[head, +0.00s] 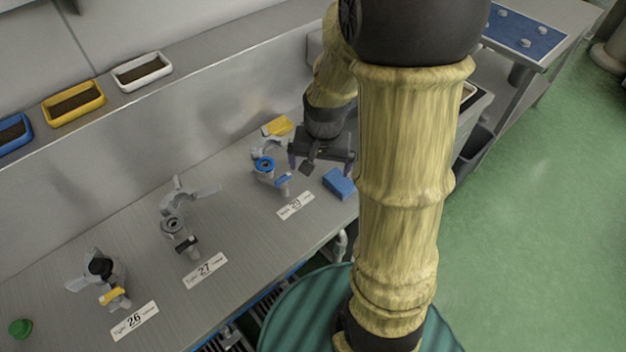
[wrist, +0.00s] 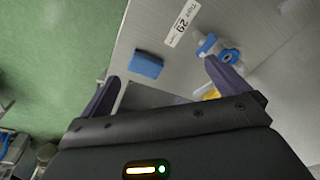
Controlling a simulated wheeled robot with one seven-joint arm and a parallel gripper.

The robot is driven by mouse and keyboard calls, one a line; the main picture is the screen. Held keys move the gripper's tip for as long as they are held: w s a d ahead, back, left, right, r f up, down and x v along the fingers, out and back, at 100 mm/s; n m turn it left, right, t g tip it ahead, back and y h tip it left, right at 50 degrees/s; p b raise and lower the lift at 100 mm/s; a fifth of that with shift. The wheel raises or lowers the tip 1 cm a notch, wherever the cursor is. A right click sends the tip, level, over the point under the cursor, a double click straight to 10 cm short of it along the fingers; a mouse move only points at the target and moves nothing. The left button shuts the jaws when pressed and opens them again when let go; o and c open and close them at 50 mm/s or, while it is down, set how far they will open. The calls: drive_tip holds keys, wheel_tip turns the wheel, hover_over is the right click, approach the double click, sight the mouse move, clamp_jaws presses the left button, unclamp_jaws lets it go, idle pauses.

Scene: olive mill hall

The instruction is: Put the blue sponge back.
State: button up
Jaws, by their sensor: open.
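The blue sponge (head: 339,183) lies flat on the steel counter (head: 230,235), near its front edge and right of the label card marked 29 (head: 296,205). In the wrist view the blue sponge (wrist: 147,64) shows between the lines of the two fingers, beyond their tips and nearer the left one. My gripper (head: 320,167) is open and empty above the counter, behind the sponge and apart from it. Its spread fingers also show in the wrist view (wrist: 160,76).
A grey fitting with a blue ring (head: 265,164) stands left of my gripper; a yellow item (head: 277,126) lies behind it. More fittings stand at labels 27 (head: 205,270) and 26 (head: 135,320). Blue (head: 14,134), yellow (head: 73,103) and white (head: 141,70) trays sit on the back ledge.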

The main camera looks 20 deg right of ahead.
drive_tip(key=s+a+r+n+t, duration=0.1)
drive_tip(key=s+a+r+n, duration=0.1)
drive_tip(key=s+a+n, duration=0.2)
drive_tip(key=shift+s+a+r+n, duration=0.2)
drive_tip(key=shift+s+a+n, duration=0.05)
drive_tip(key=shift+s+n, duration=0.75)
drive_tip(key=shift+s, duration=0.1)
